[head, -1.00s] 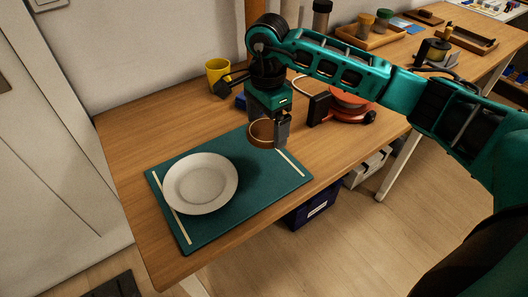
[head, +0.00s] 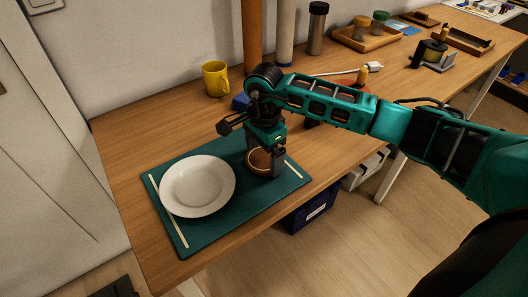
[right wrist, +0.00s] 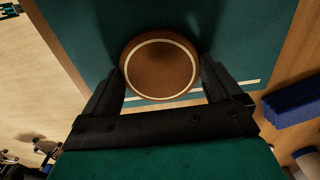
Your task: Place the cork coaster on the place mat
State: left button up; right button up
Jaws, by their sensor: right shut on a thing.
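The round brown cork coaster (head: 259,161) is between the fingers of my right gripper (head: 264,166), low over the right part of the place mat. The right wrist view shows the coaster (right wrist: 160,63) with its pale ring, the right gripper's fingers (right wrist: 165,90) closed on its sides. I cannot tell whether the coaster touches the mat. The place mat (head: 205,235) is dark green with two pale stripes and lies on the wooden table. It fills much of the right wrist view (right wrist: 235,30). My left gripper is not in view.
A white plate (head: 198,186) lies on the left of the mat, beside the coaster. A yellow mug (head: 215,78) stands behind. A blue object (head: 240,102) is partly hidden behind my right arm. The table's front edge is close to the mat.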

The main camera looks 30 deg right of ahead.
aim_at(264, 158)
jog(key=o, duration=0.7)
jog(key=shift+f, duration=0.1)
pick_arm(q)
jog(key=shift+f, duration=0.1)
pick_arm(e)
jog(key=shift+r, duration=0.2)
pick_arm(q)
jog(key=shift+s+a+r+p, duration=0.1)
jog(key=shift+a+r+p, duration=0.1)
jog(key=shift+p, duration=0.35)
pick_arm(e)
notch_tip(264, 158, up, 12)
